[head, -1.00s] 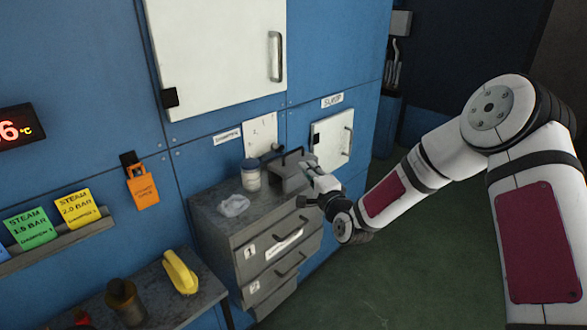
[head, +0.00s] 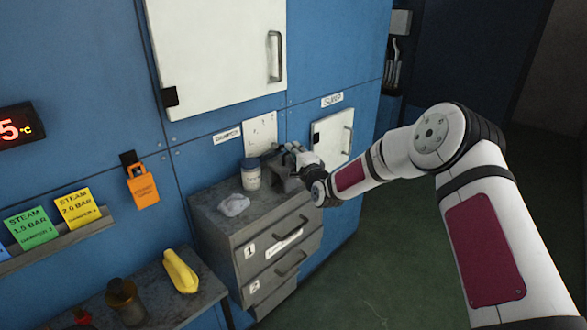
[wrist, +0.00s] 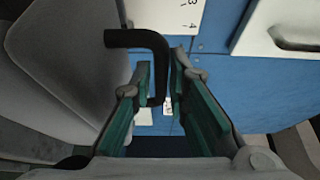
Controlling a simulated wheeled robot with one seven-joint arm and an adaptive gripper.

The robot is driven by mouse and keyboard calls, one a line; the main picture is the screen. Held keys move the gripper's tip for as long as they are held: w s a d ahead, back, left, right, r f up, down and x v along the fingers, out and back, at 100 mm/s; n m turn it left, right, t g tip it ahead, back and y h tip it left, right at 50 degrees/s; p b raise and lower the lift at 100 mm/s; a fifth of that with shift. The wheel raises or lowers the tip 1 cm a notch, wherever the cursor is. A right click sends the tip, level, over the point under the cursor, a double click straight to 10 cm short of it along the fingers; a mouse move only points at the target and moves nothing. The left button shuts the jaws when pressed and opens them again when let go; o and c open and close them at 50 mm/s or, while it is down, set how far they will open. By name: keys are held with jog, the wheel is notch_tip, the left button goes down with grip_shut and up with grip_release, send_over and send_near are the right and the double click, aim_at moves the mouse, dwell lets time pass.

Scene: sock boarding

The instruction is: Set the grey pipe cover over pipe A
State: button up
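The grey pipe cover (head: 274,172) sits on top of the grey drawer cabinet, partly hidden behind my gripper (head: 294,151). In the wrist view the cover (wrist: 65,60) fills the left side, and its bent black handle (wrist: 138,38) stands out from it. My gripper (wrist: 160,82) is open, its two teal-padded fingers apart. Part of the handle shows between the fingertips; I cannot tell whether they touch it. I cannot make out pipe A in either view.
A white-lidded jar (head: 251,176) and a crumpled pale rag (head: 234,205) are beside the cover on the cabinet (head: 285,220). A lower table at left holds a yellow handled object (head: 181,271) and a brass-coloured piece (head: 124,300). Blue wall panels stand close behind.

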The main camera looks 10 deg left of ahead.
jog(key=shift+w+a, duration=0.15)
jog(key=shift+w, duration=0.15)
grip_shut()
jog(key=shift+r, duration=0.1)
